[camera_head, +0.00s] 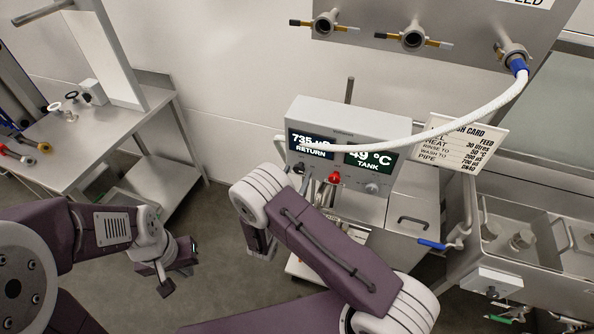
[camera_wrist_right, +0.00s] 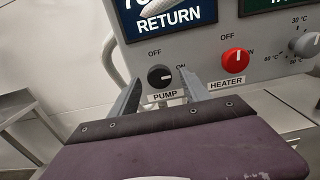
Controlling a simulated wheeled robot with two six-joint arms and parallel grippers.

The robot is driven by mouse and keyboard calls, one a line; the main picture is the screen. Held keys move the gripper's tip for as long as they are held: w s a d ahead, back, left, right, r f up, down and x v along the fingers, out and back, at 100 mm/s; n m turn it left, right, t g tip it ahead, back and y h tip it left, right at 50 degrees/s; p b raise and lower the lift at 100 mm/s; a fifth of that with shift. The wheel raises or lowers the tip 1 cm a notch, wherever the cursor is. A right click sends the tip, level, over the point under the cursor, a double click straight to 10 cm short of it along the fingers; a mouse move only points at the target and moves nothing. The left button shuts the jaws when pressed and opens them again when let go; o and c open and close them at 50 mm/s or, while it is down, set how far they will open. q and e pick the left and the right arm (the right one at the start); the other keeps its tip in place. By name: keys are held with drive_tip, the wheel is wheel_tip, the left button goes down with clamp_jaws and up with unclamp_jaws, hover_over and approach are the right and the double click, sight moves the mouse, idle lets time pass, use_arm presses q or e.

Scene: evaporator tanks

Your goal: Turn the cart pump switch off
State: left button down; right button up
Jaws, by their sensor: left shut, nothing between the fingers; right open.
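The pump switch (camera_wrist_right: 160,76) is a round black knob above a PUMP label on the grey control box in the right wrist view. OFF is printed above it and ON to its right; its pale mark seems to point right, towards ON. It also shows small in the head view (camera_head: 299,168). My right gripper (camera_wrist_right: 160,92) is open, its two fingers on either side of the knob's lower part in the picture; I cannot tell if they touch it. In the head view its fingers are hidden by my arm. My left gripper (camera_head: 163,280) is shut and empty, low over the floor, away from the box.
The red heater knob (camera_wrist_right: 235,61) sits just right of the pump switch, with a temperature dial (camera_wrist_right: 306,44) further right. A white hose (camera_head: 440,132) arches across the box (camera_head: 375,120). A wash card (camera_head: 462,142) stands to the right. A side table (camera_head: 140,115) is at left.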

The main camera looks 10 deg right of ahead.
drive_tip(key=shift+w+d, duration=0.25)
drive_tip(key=shift+w, duration=0.25)
clamp_jaws()
drive_tip(key=shift+n, duration=0.3)
drive_tip(key=n, duration=0.3)
drive_tip(key=shift+n, duration=0.4)
drive_tip(key=n, duration=0.4)
drive_tip(key=shift+s+d+n, duration=0.1)
drive_tip(key=shift+n, duration=0.2)
drive_tip(key=n+p, duration=0.1)
drive_tip(key=n, duration=0.3)
drive_tip(key=shift+r, duration=0.1)
drive_tip(key=n, duration=0.4)
drive_tip(key=shift+n+p, duration=0.3)
drive_tip(key=shift+n, duration=0.3)
